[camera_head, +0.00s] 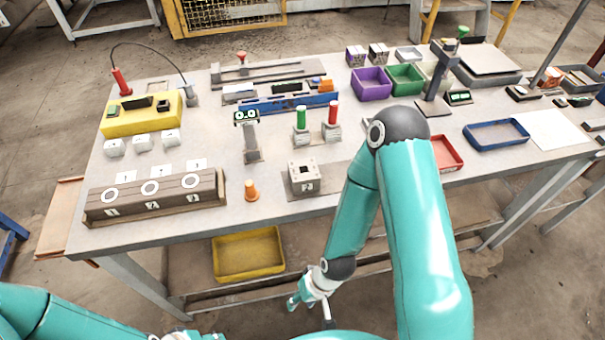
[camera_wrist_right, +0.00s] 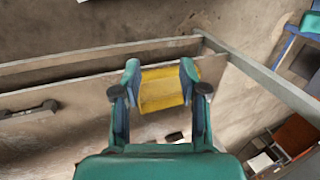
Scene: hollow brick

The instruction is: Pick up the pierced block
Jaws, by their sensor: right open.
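The pierced block (camera_head: 303,178) is a small pale grey-beige cube with holes in its top and a dark marking on its front face. It sits upright near the front edge of the table, in the middle of the head view. My right gripper (camera_head: 298,301) hangs below and in front of the table edge, well apart from the block. In the right wrist view my right gripper (camera_wrist_right: 160,68) has its fingers spread and nothing between them; the block is not seen there. Only part of my left arm shows at the bottom left; its gripper is out of frame.
Red and green handled pieces (camera_head: 301,125) stand behind. A yellow bin (camera_head: 248,254) lies on the shelf below; it also shows in the wrist view (camera_wrist_right: 162,92).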

